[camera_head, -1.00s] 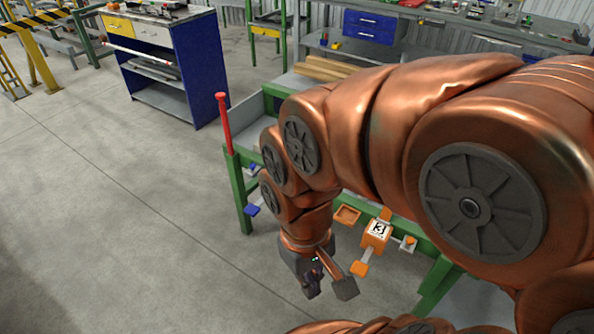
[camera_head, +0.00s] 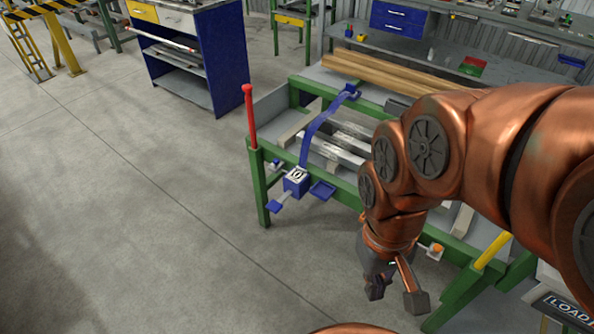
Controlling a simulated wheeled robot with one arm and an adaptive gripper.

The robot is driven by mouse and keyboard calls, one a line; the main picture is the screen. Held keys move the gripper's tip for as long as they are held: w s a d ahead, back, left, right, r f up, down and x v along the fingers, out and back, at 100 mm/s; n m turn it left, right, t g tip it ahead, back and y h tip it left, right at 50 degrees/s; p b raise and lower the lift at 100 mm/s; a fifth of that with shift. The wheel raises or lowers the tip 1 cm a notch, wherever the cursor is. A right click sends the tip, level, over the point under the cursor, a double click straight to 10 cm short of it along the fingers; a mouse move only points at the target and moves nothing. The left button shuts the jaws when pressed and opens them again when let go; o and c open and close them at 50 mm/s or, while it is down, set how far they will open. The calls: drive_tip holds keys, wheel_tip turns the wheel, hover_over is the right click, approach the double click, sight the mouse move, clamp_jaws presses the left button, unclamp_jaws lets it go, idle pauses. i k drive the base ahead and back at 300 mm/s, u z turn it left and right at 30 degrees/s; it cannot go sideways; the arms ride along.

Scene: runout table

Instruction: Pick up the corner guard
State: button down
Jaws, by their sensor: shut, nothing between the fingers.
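I cannot pick out the corner guard for certain. A blue strap (camera_head: 319,130) runs over the bars on the green-framed runout table (camera_head: 258,183). It goes from a blue numbered block (camera_head: 296,182) at the front edge to a small blue piece (camera_head: 350,91) at the far edge. My gripper (camera_head: 396,296) points down in front of the table, over the floor side, right of the blue block. It is shut and empty, touching nothing that I can see. My arm hides the table's right part.
A red post (camera_head: 249,117) stands at the table's left corner. A small orange part (camera_head: 436,249) shows right of my wrist, and a yellow bar (camera_head: 493,251) slopes farther right. A blue cabinet (camera_head: 222,62) stands behind left. The floor (camera_head: 150,230) at left is clear.

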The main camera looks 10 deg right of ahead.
sight(328, 128)
drive_tip(key=z, duration=0.1)
drive_tip(key=k, duration=0.4)
drive_tip(key=u, duration=1.05)
drive_tip(key=i, duration=2.05)
drive_tip(key=z, duration=1.4)
drive_tip(key=i, duration=0.4)
drive_tip(key=z, duration=0.4)
